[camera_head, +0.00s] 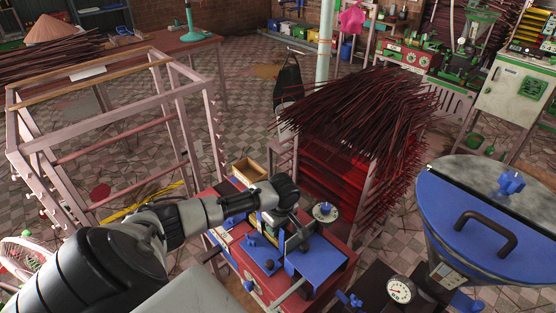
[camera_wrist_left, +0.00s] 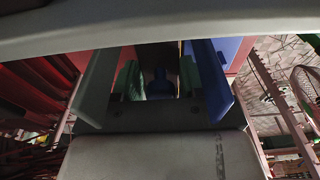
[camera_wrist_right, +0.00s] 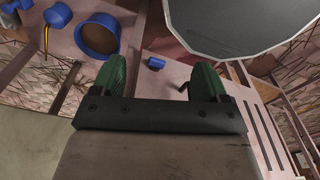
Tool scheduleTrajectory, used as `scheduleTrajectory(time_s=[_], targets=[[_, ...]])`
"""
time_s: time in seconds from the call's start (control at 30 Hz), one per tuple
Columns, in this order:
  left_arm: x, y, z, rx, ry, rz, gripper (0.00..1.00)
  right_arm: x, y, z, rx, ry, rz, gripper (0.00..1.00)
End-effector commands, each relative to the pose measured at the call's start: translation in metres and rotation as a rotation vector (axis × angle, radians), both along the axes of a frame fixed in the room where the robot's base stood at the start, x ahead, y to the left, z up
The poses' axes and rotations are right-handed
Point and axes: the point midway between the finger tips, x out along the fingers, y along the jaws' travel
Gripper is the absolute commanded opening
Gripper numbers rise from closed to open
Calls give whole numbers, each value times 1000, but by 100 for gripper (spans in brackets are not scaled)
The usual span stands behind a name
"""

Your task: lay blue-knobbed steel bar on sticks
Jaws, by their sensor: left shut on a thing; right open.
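My left gripper (camera_wrist_left: 160,82) reaches down over the red-and-blue extruder machine (camera_head: 335,250). In the left wrist view, its green pads are closed around a blue knob (camera_wrist_left: 160,88). I take this for the knob of the steel bar; the bar itself cannot be made out. In the head view, my left wrist hides the grip. Dark red incense sticks (camera_head: 355,110) lie in a loose, uneven heap on top of a rack right behind the machine. My right gripper (camera_wrist_right: 160,82) is open with nothing between its green pads; it is outside the head view.
An empty pink frame (camera_head: 110,125) stands at the left. A small wooden box (camera_head: 248,171) sits beside my left wrist.

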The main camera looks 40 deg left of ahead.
Motion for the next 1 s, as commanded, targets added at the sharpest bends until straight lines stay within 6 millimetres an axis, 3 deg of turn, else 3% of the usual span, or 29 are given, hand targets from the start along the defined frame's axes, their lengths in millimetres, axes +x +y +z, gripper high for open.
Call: scheduleTrajectory(time_s=[0.23,0.27,0.4,0.77,1.0], targets=[[1,0,-3,0,-2,1,0,0,3,1,3,0,-1,74],[0,0,-4,-1,1,0,47,0,3,0,3,0,-1,74],[0,0,-4,-1,1,0,68,1,3,0,3,-1,-1,74],[0,1,2,2,-2,-1,68,2,3,0,4,-3,0,74],[0,-4,44,1,-4,-2,68,3,3,-5,3,-4,0,74]])
